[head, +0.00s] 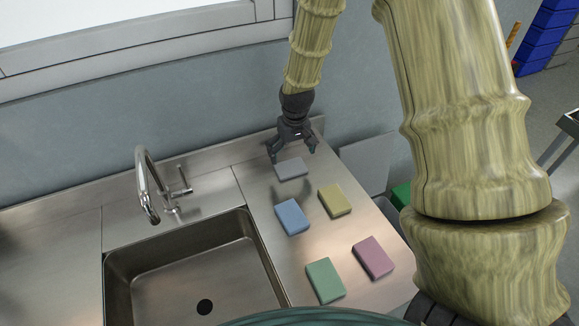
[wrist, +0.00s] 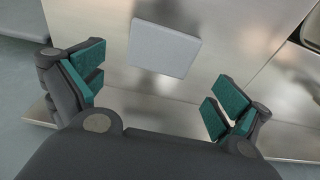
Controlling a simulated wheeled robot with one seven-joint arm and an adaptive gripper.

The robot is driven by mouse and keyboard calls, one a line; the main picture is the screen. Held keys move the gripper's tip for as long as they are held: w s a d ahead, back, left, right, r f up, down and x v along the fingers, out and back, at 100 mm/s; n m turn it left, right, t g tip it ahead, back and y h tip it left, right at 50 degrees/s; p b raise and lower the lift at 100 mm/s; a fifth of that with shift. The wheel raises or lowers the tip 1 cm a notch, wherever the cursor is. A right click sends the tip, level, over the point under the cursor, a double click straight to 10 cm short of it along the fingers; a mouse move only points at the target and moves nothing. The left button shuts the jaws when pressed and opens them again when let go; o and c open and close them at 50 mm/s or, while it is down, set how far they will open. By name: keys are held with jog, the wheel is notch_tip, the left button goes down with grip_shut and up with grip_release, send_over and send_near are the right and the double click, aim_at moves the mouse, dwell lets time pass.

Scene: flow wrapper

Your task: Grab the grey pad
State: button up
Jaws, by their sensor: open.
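The grey pad (head: 291,168) lies flat on the steel counter near its back edge, right of the sink. In the wrist view the grey pad (wrist: 164,47) lies ahead of and between the two fingers, touching neither. My gripper (head: 292,152) is just above the pad in the head view, pointing down. My gripper (wrist: 157,88) is open and empty, with its green-lined fingertips spread wider than the pad.
A blue pad (head: 292,217), a yellow pad (head: 334,200), a pink pad (head: 373,258) and a green pad (head: 325,280) lie nearer on the counter (head: 258,188). The sink (head: 190,270) and tap (head: 148,185) are to the left. A wall (head: 220,115) stands behind.

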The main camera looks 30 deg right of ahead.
aim_at(291, 167)
jog(key=shift+s+f, duration=0.2)
jog(key=shift+f, duration=0.1)
jog(key=shift+f+p, duration=1.15)
jog(key=shift+f, duration=0.45)
jog(key=shift+w+f, duration=0.25)
jog(key=shift+f, duration=0.75)
jog(key=shift+c, duration=0.4)
jog(key=c, duration=0.5)
